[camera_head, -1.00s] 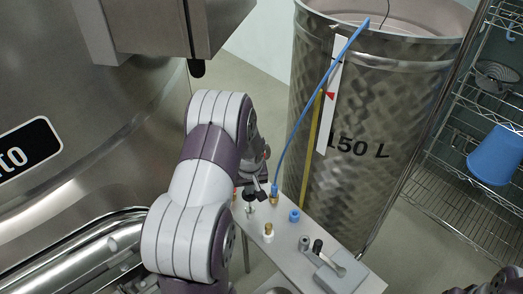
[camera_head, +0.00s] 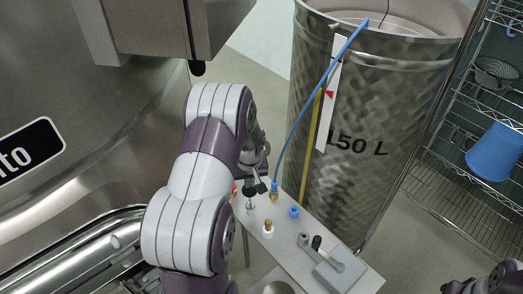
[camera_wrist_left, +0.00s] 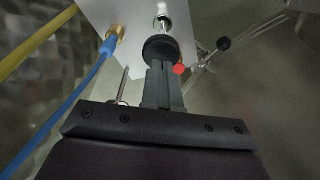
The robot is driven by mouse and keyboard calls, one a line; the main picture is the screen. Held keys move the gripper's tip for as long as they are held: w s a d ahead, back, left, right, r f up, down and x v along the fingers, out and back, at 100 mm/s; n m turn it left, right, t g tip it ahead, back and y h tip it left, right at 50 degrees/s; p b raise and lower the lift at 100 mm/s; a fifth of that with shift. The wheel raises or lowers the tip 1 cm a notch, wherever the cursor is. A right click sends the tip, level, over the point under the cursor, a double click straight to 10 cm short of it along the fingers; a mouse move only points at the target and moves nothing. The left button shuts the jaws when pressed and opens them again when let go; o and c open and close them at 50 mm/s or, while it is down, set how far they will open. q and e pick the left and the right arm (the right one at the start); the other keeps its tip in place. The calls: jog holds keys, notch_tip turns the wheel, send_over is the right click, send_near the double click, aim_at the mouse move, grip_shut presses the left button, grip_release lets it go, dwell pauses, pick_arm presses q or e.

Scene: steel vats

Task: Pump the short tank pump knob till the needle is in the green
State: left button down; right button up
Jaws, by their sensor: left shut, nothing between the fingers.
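A round black knob (camera_wrist_left: 160,48) on a bright metal rod shows in the wrist view at the pale panel's edge. My left gripper (camera_wrist_left: 164,70) is shut, with its fingertips at the black knob and nothing between them. I cannot tell whether they press on it. In the head view my left gripper (camera_head: 262,185) is over the far left end of the panel, partly hidden by my own wrist. The steel tank (camera_head: 365,110) marked 150 L stands behind it. No gauge needle can be made out. My right gripper's fingers do not show; only part of that arm is at the lower right.
The narrow panel (camera_head: 345,280) carries a blue fitting (camera_head: 294,211), a white-and-brass fitting (camera_head: 268,228) and a lever (camera_head: 317,243). A blue hose (camera_head: 300,122) rises from it. A wire shelf with a blue bucket (camera_head: 495,152) stands right. A large steel vat (camera_head: 90,105) is left.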

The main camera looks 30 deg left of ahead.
aim_at(250, 196)
pick_arm(q)
notch_tip(250, 196, down, 8)
jog(key=b, duration=0.6)
jog(key=shift+r, duration=0.25)
notch_tip(250, 196, up, 5)
jog(key=p, duration=0.4)
jog(key=shift+r, duration=0.2)
jog(key=shift+r+p, duration=0.15)
jog(key=shift+p, duration=0.15)
notch_tip(250, 196, up, 2)
jog(key=shift+p, duration=0.85)
jog(key=shift+f, duration=0.2)
